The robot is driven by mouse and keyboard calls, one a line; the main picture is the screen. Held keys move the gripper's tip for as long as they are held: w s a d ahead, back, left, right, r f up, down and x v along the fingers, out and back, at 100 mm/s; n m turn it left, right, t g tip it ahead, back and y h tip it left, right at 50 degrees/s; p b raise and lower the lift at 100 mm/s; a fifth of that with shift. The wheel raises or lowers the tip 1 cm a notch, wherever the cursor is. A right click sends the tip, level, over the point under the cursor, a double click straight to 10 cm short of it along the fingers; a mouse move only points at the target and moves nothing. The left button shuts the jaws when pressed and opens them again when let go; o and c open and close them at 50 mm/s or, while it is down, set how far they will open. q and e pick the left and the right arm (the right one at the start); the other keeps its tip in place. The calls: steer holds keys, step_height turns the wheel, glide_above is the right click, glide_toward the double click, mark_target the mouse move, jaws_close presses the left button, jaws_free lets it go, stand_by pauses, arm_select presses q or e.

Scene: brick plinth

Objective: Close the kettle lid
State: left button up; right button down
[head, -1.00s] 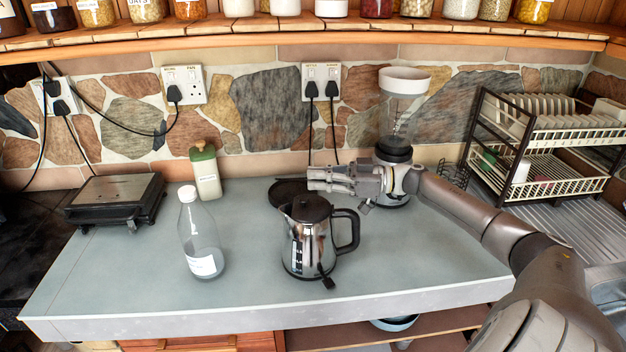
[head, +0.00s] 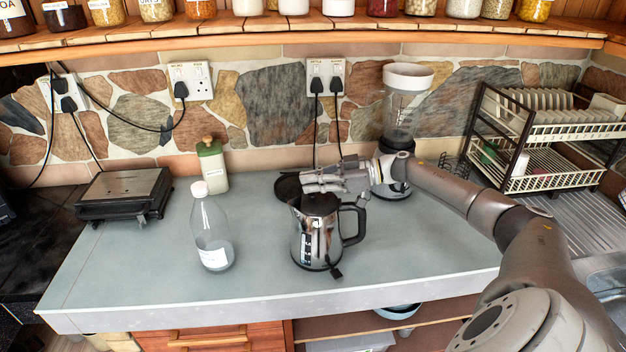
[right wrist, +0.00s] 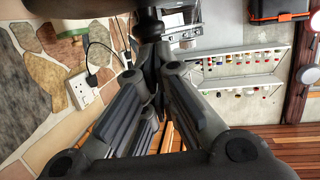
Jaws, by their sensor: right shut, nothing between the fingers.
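A shiny metal kettle (head: 314,243) with a black handle stands upright on the grey counter, slightly right of the middle in the head view. In the right wrist view the fingers (right wrist: 150,85) are together and the kettle is not visible. My left gripper is not in view.
A clear bottle (head: 211,235) and a green-topped bottle (head: 212,165) stand to the left. A blender (head: 400,120) stands behind my right arm. A dish rack (head: 548,140) is at the right. The front counter is clear.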

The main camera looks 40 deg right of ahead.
mark_target(314, 194)
stand_by(0.3)
steer(key=shift+r, duration=0.1)
step_height(314, 194, up, 4)
steer(key=p, duration=0.4)
steer(key=shift+a+r+p, duration=0.1)
steer(key=shift+r+p, duration=0.1)
steer(key=shift+p, duration=0.15)
steer(key=shift+s+d+b, duration=0.2)
steer(key=shift+d+b, duration=0.1)
steer(key=shift+b, duration=0.45)
steer(key=s+d+r+b, duration=0.3)
steer(key=s+d+r, duration=0.1)
steer(key=r, duration=0.3)
